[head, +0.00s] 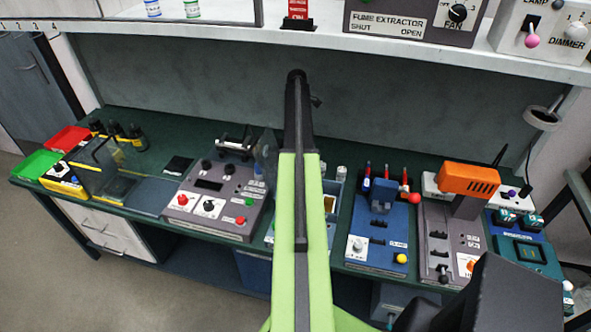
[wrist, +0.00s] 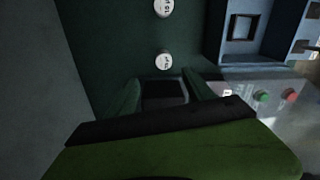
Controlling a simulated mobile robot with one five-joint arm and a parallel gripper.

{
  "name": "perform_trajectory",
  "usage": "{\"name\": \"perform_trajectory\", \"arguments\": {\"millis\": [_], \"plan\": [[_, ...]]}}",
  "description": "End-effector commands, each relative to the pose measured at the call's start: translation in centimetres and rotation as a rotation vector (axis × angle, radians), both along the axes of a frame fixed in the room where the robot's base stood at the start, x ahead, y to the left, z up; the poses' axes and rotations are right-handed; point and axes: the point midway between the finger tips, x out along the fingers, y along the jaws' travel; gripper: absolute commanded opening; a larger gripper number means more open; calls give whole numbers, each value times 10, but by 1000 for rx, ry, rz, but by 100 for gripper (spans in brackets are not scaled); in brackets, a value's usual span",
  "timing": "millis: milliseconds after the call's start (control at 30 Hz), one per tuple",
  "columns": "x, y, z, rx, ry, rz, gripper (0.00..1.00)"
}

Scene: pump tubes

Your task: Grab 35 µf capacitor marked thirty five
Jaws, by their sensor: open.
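Two white round capacitor tops show in the wrist view, one at the top edge (wrist: 164,8) and one nearer (wrist: 165,61). Both carry small dark marks, too small and turned for me to read surely. My gripper (wrist: 165,84) is open, its two fingers either side of a dark square patch, with nothing between them. The nearer white top lies just beyond the fingertips, in line with the gap and apart from them. In the head view a small pale cylinder (head: 341,173) stands right of my green arm, which hides the bench behind it. My fingers cannot be made out there.
A grey control panel (head: 215,200) stands left of my arm, a blue station (head: 377,232) right of it. An orange device (head: 468,179) stands further right. Red (head: 68,138) and green (head: 37,164) trays sit at the far left. A shelf (head: 400,48) overhangs the bench.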

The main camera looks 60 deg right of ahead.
Motion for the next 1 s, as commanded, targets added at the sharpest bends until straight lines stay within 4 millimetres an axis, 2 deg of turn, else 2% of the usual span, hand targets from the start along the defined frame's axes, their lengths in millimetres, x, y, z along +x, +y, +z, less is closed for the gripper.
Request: {"name": "perform_trajectory", "arguments": {"millis": [33, 333, 433, 667, 900, 1000], "plan": [[0, 0, -23, 0, 0, 0, 61], [1, 1, -83, 0, 0, 1, 61], [1, 1, -92, 0, 0, 1, 61], [1, 3, -95, 0, 0, 2, 61], [1, 11, -135, 0, 0, 2, 61], [1, 10, -144, 0, 0, 2, 61]]}}
